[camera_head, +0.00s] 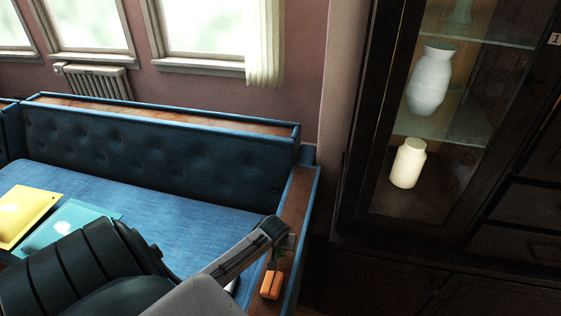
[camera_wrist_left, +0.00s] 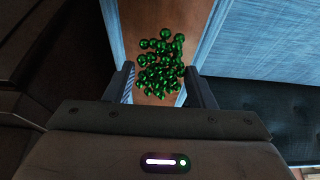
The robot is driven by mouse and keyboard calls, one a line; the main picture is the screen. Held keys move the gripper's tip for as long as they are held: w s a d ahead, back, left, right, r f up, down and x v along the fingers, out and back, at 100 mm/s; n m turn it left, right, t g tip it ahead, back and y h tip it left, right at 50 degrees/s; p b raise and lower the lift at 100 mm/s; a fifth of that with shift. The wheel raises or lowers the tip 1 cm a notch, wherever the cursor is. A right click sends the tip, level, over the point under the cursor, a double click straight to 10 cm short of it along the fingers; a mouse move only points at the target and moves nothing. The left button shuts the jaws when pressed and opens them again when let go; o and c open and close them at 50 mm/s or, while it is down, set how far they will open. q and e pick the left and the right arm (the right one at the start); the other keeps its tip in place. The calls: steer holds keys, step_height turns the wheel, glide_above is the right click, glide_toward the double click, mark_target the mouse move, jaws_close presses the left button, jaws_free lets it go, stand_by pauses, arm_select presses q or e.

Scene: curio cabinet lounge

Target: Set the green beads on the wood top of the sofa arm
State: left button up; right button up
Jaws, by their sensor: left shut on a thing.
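The green beads (camera_wrist_left: 161,66) hang as a clump of small shiny spheres between the fingers of my left gripper (camera_wrist_left: 163,86), which is shut on them. The sofa arm's wood top (camera_wrist_left: 186,17) lies behind the beads in the left wrist view. In the head view the wood top (camera_head: 299,190) runs along the right end of the blue sofa. My left gripper (camera_head: 279,250) is over its near part, with a little green of the beads (camera_head: 281,253) showing. I cannot tell whether the beads touch the wood. My right gripper is not in view.
An orange object (camera_head: 271,285) shows against the wood top just below the gripper. A yellow item (camera_head: 25,215) and a teal item (camera_head: 72,225) lie on the seat. A dark glass cabinet (camera_head: 370,150) with pale vases stands at the right. The wood top's far part is clear.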

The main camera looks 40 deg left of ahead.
mark_target(280, 250)
arm_select(q)
steer(key=shift+f, duration=1.6)
steer(key=shift+s+f, duration=0.1)
steer(key=o, duration=1.1)
steer(key=shift+c, duration=0.2)
steer(key=v, duration=1.2)
steer(key=shift+p, duration=0.3)
